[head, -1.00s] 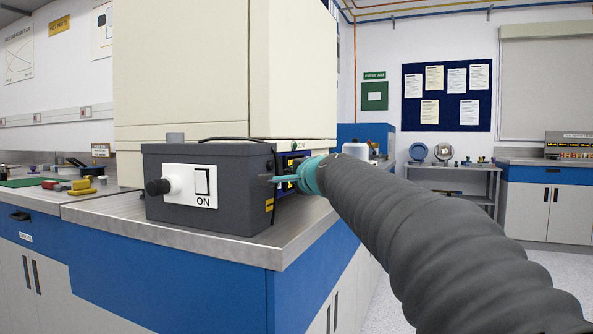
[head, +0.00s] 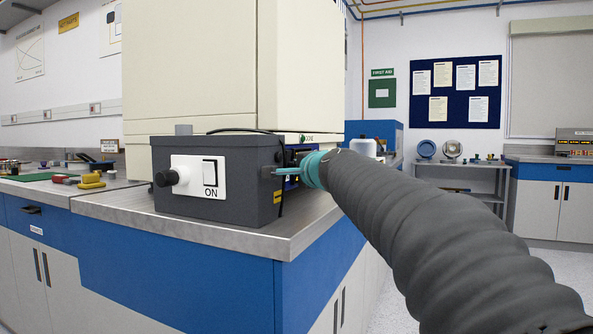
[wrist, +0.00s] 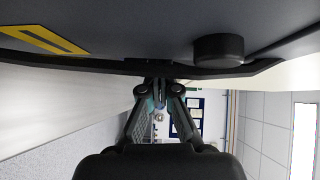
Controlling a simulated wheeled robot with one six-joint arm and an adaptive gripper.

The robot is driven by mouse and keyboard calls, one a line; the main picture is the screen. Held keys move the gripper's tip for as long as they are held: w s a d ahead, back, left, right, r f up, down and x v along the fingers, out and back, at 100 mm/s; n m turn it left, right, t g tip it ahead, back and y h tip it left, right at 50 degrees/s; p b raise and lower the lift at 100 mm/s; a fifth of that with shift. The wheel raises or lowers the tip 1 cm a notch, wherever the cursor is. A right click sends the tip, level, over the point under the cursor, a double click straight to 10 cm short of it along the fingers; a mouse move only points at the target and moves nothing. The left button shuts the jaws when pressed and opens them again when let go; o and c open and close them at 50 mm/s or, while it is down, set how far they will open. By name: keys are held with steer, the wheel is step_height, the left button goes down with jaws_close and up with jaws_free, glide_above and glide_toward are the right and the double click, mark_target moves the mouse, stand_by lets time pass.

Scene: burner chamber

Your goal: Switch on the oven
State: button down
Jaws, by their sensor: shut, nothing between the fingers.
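A dark grey control box (head: 230,205) sits on the bench corner in front of a large cream cabinet (head: 190,70), which appears to be the oven. Its front has a white plate with a rocker switch (head: 210,173) marked ON and a black knob (head: 166,178) to the left. My teal gripper (head: 273,171) is shut and empty beside the box's right side, fingers pointing left. In the wrist view my gripper (wrist: 160,84) points at a dark surface with a yellow label (wrist: 35,40) and a black round part (wrist: 218,50). Contact cannot be told.
A black cable (head: 245,130) runs over the box and down its right side. The steel benchtop (head: 110,205) is bare in front and left of the box. Yellow and red tools (head: 90,181) lie further left. Floor is open at the right, before a shelf table (head: 460,166).

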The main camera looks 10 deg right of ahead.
steer(key=s+d+b, duration=0.1)
steer(key=d, duration=0.1)
steer(key=s+d+f+b, duration=0.1)
steer(key=s+b, duration=0.1)
steer(key=shift+d, duration=0.35)
steer(key=s+d+b, duration=0.1)
steer(key=s, duration=0.8)
steer(key=shift+f, duration=0.15)
steer(key=shift+s, duration=0.1)
steer(key=f+n+g, duration=0.1)
steer(key=f, duration=0.2)
steer(key=f+n+g, duration=0.1)
steer(key=f+n, duration=0.1)
steer(key=f, duration=0.1)
steer(key=s+f+n+g, duration=0.1)
steer(key=f, duration=0.3)
steer(key=shift+a+f+n, duration=0.1)
steer(key=shift+a+n, duration=0.2)
steer(key=shift+a, duration=0.1)
steer(key=s+a+f+n+g+h+p, duration=0.3)
steer(key=s+f+n+g, duration=0.5)
steer(key=s+f, duration=1.1)
steer(key=s+f+n+p, duration=0.2)
steer(key=s+p, duration=0.3)
steer(key=s, duration=0.3)
steer(key=shift+d+f+n+g+p, duration=0.15)
steer(key=shift+d+n+g+p, duration=0.15)
steer(key=shift+n, duration=0.1)
